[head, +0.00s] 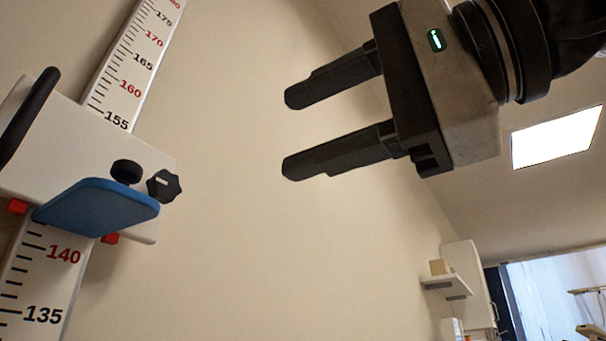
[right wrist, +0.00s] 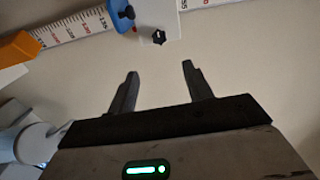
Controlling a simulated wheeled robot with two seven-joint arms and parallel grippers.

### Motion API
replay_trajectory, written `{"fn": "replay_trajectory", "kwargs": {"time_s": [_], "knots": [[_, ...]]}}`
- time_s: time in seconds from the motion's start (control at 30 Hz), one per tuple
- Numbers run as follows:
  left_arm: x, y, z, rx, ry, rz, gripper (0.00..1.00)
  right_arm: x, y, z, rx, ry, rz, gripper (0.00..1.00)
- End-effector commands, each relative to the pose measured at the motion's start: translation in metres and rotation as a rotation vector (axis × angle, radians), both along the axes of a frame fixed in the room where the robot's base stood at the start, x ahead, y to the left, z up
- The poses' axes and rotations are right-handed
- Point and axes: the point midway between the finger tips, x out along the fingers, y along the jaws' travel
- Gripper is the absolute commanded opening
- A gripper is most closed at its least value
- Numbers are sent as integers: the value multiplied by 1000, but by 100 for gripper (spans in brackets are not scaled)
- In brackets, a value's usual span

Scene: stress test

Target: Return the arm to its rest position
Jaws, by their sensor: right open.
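My right gripper (head: 288,132) is in the upper middle of the head view, its arm coming in from the upper right. Its two dark fingers are apart with nothing between them. In the right wrist view the right gripper (right wrist: 158,72) also shows open and empty. The fingers point toward a wall-mounted height gauge with a white sliding head (head: 130,160), a blue plate (head: 98,208) and a black knob (head: 164,186). A clear gap lies between fingertips and gauge in the head view. My left gripper is not in view.
The numbered scale (head: 125,85) runs up the beige wall (head: 240,240) at the left. A small shelf (head: 447,284) with a box (head: 440,267) is at lower right. A lit ceiling panel (head: 556,137) is at right. In the right wrist view an orange part (right wrist: 18,48) is at left.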

Motion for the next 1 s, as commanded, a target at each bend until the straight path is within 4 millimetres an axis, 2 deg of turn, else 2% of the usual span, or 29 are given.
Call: {"fn": "replay_trajectory", "kwargs": {"time_s": [0.23,0.37,1.0], "knots": [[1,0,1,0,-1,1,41,1,2,0,0,0,0,51],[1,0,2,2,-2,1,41,8,11,1,0,1,1,51],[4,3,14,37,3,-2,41,82,105,1,-1,6,1,51]]}}
